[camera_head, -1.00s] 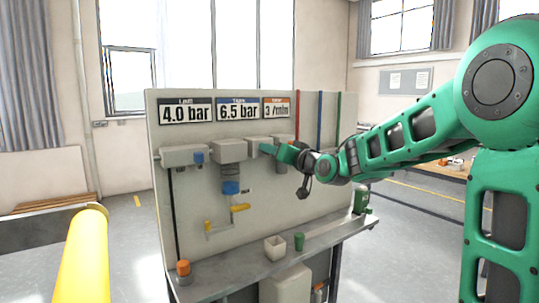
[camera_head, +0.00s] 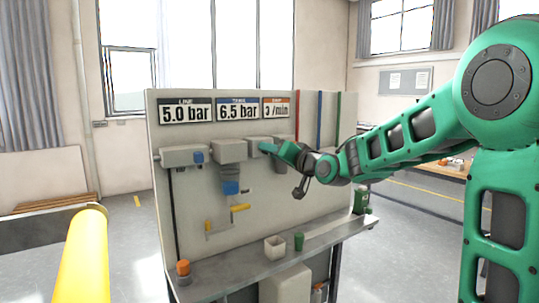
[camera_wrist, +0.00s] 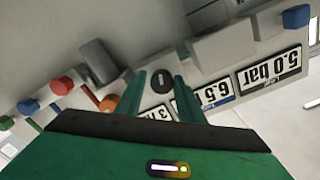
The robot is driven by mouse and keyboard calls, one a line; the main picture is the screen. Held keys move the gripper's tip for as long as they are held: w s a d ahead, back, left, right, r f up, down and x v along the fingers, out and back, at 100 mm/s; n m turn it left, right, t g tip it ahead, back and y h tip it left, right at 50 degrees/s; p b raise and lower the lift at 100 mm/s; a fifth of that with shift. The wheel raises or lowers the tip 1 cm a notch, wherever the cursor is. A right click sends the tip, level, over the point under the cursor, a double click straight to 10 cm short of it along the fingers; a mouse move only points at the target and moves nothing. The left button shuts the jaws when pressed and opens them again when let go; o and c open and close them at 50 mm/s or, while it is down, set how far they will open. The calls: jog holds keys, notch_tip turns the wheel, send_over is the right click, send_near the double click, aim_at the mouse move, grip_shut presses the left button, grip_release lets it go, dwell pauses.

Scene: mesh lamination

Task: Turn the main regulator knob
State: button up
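A panel carries several grey boxes. The left box has a blue knob (camera_head: 198,157), and a larger blue knob (camera_head: 231,188) hangs under the middle box. I cannot tell for certain which is the main regulator knob. My gripper (camera_head: 268,147) is at the third box from the left in the head view. In the wrist view its two green fingers (camera_wrist: 160,80) are apart, with a round black knob (camera_wrist: 161,84) with a pale mark visible between them. I cannot tell whether the fingers touch it. The left blue knob also shows in the wrist view (camera_wrist: 296,17).
Displays read 5.0 bar (camera_head: 186,114), 6.5 bar (camera_head: 237,112) and about 3 /min (camera_head: 276,109). A yellow lever (camera_head: 240,208) sticks out below the middle box. The bench (camera_head: 225,279) holds a white container (camera_head: 274,246) and a green cup (camera_head: 299,241).

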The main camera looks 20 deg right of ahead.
jog(key=shift+o, duration=0.6)
jog(key=shift+r, duration=0.1)
jog(key=v, duration=1)
jog(key=shift+s, duration=0.3)
jog(key=shift+d, duration=0.15)
